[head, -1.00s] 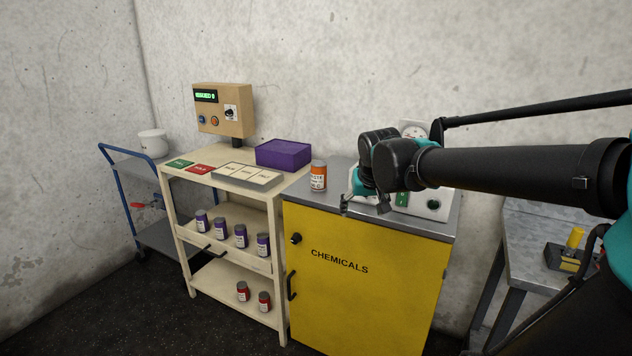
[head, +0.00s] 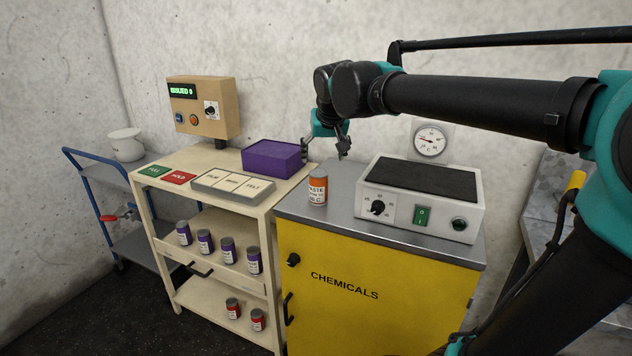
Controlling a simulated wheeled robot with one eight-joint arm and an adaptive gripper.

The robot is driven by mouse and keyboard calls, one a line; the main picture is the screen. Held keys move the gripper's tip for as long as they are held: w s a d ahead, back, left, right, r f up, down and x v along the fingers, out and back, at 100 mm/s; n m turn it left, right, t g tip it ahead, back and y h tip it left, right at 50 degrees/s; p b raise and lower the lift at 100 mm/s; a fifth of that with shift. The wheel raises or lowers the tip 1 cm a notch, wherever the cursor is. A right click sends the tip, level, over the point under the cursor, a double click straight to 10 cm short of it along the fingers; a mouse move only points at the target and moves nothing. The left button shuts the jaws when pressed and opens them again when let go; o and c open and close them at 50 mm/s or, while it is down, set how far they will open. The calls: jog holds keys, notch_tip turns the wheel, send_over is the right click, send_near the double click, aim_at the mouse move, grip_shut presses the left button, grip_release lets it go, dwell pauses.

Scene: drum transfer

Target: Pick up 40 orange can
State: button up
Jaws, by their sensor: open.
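The orange can (head: 318,187) has a grey lid and a white label, partly readable as "WASTE". It stands upright on the grey top of the yellow chemicals cabinet (head: 375,290), near its left edge. My gripper (head: 325,150) is open and empty. In the picture it hangs above the can, with its fingers pointing down and apart from it. The number 40 cannot be made out on the label.
A white hotplate device (head: 420,205) stands right of the can, with a round gauge (head: 430,140) behind it. A purple box (head: 272,158) and a labelled tray (head: 233,186) sit on the cream cart (head: 205,160) to the left. Several purple cans (head: 228,250) stand on its shelf.

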aim_at(320, 174)
jog(key=x, duration=1.1)
jog(key=shift+w+f, duration=0.1)
jog(key=shift+w, duration=0.15)
jog(key=shift+x, duration=3.15)
jog(key=shift+s, duration=0.15)
jog(key=shift+c, duration=0.3)
jog(key=c, duration=1.6)
